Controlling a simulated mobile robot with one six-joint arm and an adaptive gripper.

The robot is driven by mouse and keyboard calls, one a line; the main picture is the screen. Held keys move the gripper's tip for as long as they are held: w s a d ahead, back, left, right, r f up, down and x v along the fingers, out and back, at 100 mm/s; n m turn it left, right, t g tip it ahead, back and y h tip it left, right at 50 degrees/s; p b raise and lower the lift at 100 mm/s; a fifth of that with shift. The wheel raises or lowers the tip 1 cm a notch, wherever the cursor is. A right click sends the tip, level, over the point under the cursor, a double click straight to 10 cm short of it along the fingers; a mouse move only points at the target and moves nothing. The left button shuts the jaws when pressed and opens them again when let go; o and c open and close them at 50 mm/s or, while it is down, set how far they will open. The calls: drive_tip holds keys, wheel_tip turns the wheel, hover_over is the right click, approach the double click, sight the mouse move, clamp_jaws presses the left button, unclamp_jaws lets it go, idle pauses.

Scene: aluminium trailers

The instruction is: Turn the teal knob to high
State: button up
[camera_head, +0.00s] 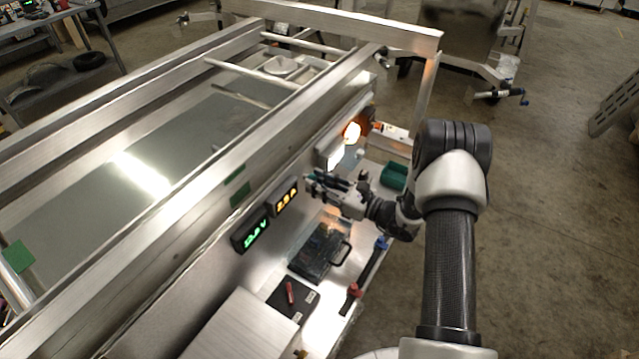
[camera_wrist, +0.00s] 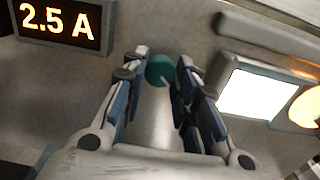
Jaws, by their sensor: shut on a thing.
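The teal knob (camera_wrist: 160,70) is round and sits on the grey metal panel, with a pale pointer mark at its lower right side. My gripper (camera_wrist: 162,72) reaches the panel with one finger on each side of the knob and is shut on it. In the head view my gripper (camera_head: 312,183) is against the trailer's side panel, and the knob is hidden behind the fingers there. An amber display (camera_wrist: 58,22) left of the knob reads 2.5 A. It also shows in the head view (camera_head: 286,198).
A green display (camera_head: 250,236) is left of the amber one. A lit white panel (camera_wrist: 251,95) and a glowing orange lamp (camera_head: 352,131) are to the right.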

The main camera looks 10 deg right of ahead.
drive_tip(key=shift+c, duration=0.9)
drive_tip(key=m+p, duration=0.5)
drive_tip(key=m, duration=1.6)
drive_tip(key=shift+s+r+p, duration=0.1)
drive_tip(key=shift+p, duration=0.2)
drive_tip(key=shift+m, duration=0.3)
drive_tip(key=o, duration=1.1)
